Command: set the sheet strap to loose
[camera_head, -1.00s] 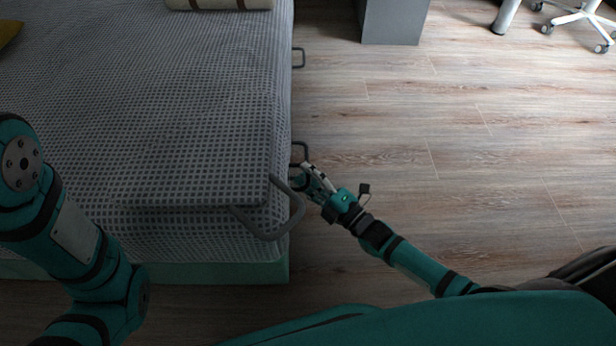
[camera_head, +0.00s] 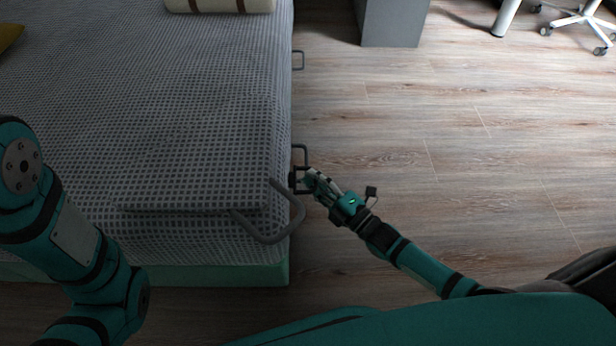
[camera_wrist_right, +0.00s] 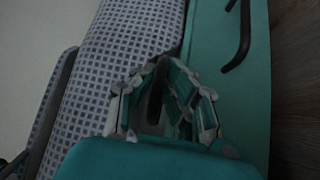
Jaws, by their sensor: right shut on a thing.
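My right gripper (camera_head: 305,178) is at the right side of the bed, close to its near corner. It also shows in the right wrist view (camera_wrist_right: 160,75), with its fingers around a narrow dark piece (camera_wrist_right: 155,100) against the bed's side. This piece seems to be the sheet strap; the fingers hide much of it, and I cannot read its setting. The bed (camera_head: 190,110) has a grey checked cover and a teal base. My left arm (camera_head: 70,230) shows at the left, but its gripper is out of view.
A thick grey bar handle (camera_head: 283,225) curves out at the bed's near right corner. Thinner grey loops stick out along the right side, one near the gripper (camera_head: 301,150) and one farther back (camera_head: 298,60). Wooden floor (camera_head: 440,130) to the right is clear up to a grey cabinet (camera_head: 393,22).

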